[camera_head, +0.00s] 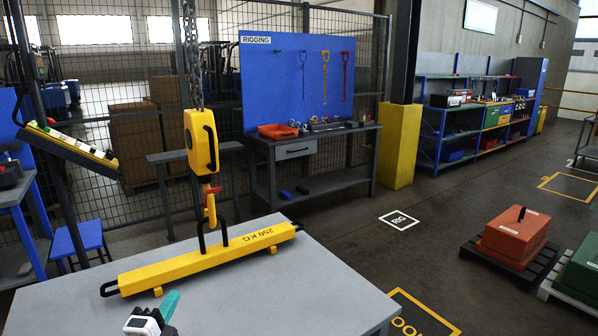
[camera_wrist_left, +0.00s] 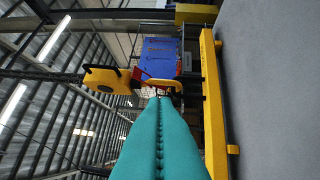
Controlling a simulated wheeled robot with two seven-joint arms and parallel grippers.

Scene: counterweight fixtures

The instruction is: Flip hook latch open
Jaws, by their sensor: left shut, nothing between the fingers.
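A yellow hoist block hangs on a chain, with a yellow hook (camera_head: 210,213) below it. A red latch (camera_head: 211,190) sits at the hook's upper part; it also shows in the left wrist view (camera_wrist_left: 140,74). The hook's lower end is at the black loop of a yellow 250 KG beam (camera_head: 165,273); I cannot tell whether it passes through. My left gripper (camera_head: 174,294) is low in front of the beam, apart from the hook. Its teal fingers are shut and empty, and in the left wrist view their tips (camera_wrist_left: 158,98) point toward the hook. My right gripper is not in view.
The beam lies on a grey table (camera_head: 290,295) with bare room at its right. A hanging chain (camera_head: 191,55) rises above the hoist block (camera_head: 200,142). Behind stand a workbench (camera_head: 330,140) and a blue rigging board (camera_head: 270,90). A red weight (camera_head: 515,232) sits on a pallet at right.

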